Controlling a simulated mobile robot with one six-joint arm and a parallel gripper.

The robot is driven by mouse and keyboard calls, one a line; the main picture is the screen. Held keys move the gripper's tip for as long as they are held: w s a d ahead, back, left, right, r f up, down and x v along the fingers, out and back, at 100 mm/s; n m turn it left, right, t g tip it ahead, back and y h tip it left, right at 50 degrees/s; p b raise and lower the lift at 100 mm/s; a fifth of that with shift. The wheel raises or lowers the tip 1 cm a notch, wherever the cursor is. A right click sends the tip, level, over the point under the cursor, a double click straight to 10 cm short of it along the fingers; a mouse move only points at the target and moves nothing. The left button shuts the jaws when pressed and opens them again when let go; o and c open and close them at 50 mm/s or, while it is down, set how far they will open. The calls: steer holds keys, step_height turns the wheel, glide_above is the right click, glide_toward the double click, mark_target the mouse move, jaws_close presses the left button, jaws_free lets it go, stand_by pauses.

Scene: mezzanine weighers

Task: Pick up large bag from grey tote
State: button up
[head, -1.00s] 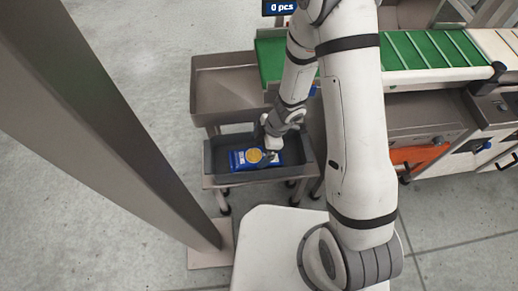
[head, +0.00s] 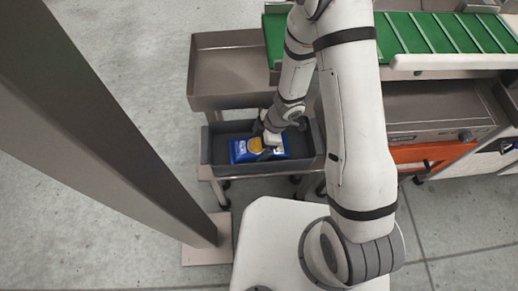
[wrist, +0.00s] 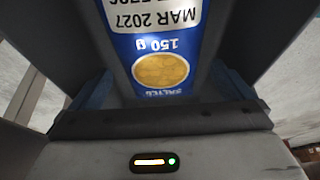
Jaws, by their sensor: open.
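A large blue bag (head: 240,153) with a yellow round picture and a white panel lies in the grey tote (head: 208,146). My gripper (head: 268,145) is in the tote, over the right part of the bag, with its jaws open. In the wrist view the bag (wrist: 160,45) fills the middle close up, printed "150 g" and "MAR 2027", upside down. The gripper hides part of the bag in the head view. I cannot tell whether the fingers touch it.
A larger empty metal tray (head: 232,72) stands just behind the tote. A green conveyor belt (head: 430,36) and an orange panel (head: 425,153) are to the right. A thick grey post (head: 110,110) rises at the left. The floor between is clear.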

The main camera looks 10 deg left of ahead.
mark_target(258, 145)
steer(key=b+x, duration=0.1)
steer(key=x, duration=0.2)
steer(key=c, duration=0.9)
